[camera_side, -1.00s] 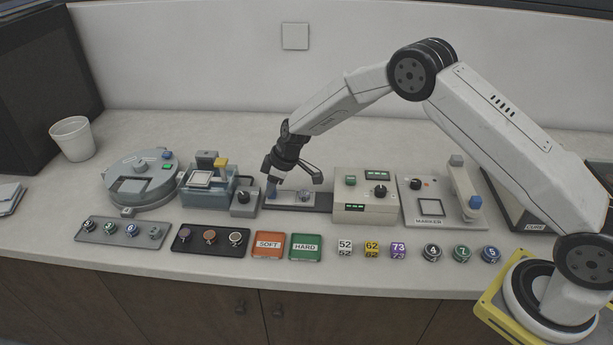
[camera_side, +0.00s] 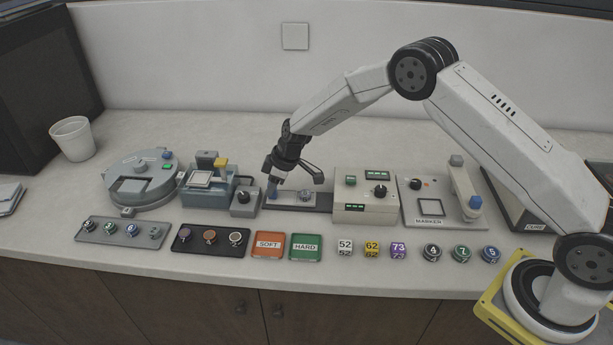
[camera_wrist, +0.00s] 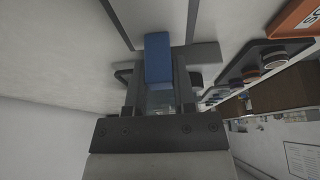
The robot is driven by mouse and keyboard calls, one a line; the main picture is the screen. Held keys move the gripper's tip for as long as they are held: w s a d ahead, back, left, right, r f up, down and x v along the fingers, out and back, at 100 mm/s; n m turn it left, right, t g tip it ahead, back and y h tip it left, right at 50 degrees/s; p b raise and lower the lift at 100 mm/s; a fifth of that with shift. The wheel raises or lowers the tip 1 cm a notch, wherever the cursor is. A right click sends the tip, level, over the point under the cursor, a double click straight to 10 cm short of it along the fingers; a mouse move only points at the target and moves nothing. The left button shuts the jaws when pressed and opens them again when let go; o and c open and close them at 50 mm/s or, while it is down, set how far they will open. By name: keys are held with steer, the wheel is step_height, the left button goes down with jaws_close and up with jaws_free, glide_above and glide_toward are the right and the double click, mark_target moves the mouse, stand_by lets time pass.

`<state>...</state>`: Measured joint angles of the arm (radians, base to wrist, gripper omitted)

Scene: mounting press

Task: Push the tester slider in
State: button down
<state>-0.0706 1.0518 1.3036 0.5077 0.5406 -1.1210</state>
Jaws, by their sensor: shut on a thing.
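A blue handle (camera_side: 273,190) stands at the slider's left end. My gripper (camera_side: 274,183) points down over this handle and is shut on it. In the wrist view the blue handle (camera_wrist: 158,60) sits between the two fingers of my gripper (camera_wrist: 160,90).
A small grey knob box (camera_side: 244,202) and a blue-grey press (camera_side: 208,190) stand close on the left. The marker unit (camera_side: 440,203) stands right of the tester. Orange SOFT (camera_side: 268,245) and green HARD (camera_side: 305,247) pads lie in front.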

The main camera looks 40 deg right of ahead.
mark_target(281, 197)
steer(key=shift+s+d, duration=1.3)
steer(key=shift+d, duration=0.05)
steer(key=shift+c, duration=2.2)
jaws_free()
steer(key=shift+r, duration=0.2)
steer(key=v, duration=0.7)
steer(key=shift+r, duration=0.2)
steer(key=shift+s+d, duration=0.1)
steer(key=shift+s, duration=0.05)
